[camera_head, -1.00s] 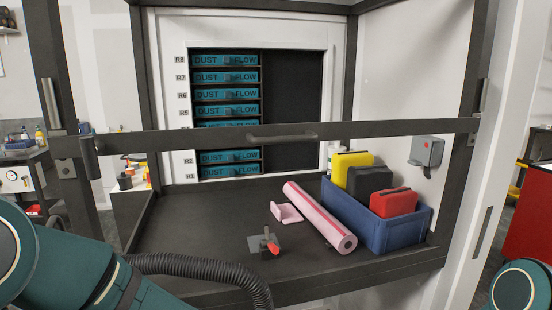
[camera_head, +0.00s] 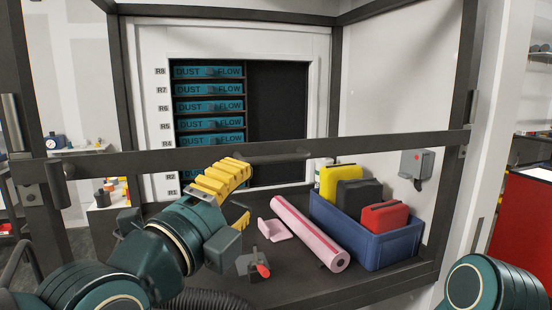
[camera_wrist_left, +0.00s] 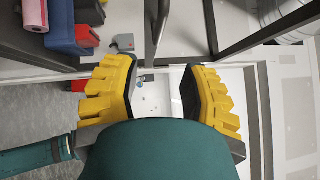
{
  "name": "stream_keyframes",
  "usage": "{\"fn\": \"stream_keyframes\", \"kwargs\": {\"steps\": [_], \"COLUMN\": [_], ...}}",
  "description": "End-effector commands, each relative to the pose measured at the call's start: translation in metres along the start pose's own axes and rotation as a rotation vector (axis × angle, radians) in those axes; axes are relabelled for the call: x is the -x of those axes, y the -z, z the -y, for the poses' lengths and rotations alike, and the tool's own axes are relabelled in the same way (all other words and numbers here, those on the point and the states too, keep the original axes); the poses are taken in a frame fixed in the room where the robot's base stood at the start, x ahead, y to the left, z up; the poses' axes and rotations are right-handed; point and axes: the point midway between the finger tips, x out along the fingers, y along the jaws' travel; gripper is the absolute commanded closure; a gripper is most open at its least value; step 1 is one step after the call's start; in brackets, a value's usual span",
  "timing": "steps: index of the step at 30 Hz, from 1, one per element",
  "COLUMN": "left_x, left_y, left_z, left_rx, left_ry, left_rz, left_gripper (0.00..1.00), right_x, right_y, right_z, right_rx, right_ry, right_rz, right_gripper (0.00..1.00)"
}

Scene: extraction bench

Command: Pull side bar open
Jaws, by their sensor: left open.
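A dark side bar (camera_head: 390,143) runs level across the front of the bench frame, with a grab handle (camera_head: 275,156) at its middle. The bar is closed across the opening. My left gripper (camera_head: 240,198) is open and empty, with yellow fingers in front of the bar and just left of and below the handle; its upper finger overlaps the bar in the picture. In the left wrist view the open fingers (camera_wrist_left: 160,66) have a dark curved bar, apparently the handle (camera_wrist_left: 157,28), beyond their tips, and no contact shows. My right gripper is out of view.
Behind the bar, the bench holds a pink roll (camera_head: 310,234), a pink piece (camera_head: 273,230), a red-handled clamp (camera_head: 260,264) and a blue crate (camera_head: 385,246) with cases. Teal drawers (camera_head: 208,106) stand at the back. A grey box (camera_head: 415,164) hangs on the right panel.

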Motion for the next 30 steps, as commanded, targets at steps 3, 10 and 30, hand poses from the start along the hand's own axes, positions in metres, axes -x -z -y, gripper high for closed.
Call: {"fn": "stream_keyframes", "kwargs": {"steps": [3,10,30], "left_x": [-0.019,-0.058,-0.124], "left_y": [0.0,0.0,0.0], "left_z": [-0.001,-0.001,-0.001], "left_rx": [0.004,0.004,0.003], "left_ry": [-0.004,-0.004,-0.002], "left_rz": [-0.001,-0.002,0.0], "left_gripper": [0.57,0.57,0.57], "right_x": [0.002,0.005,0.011], "right_y": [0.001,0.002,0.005], "right_z": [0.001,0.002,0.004], "right_rx": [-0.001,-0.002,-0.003], "right_ry": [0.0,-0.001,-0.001], "right_rz": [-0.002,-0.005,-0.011], "right_gripper": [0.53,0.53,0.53]}}
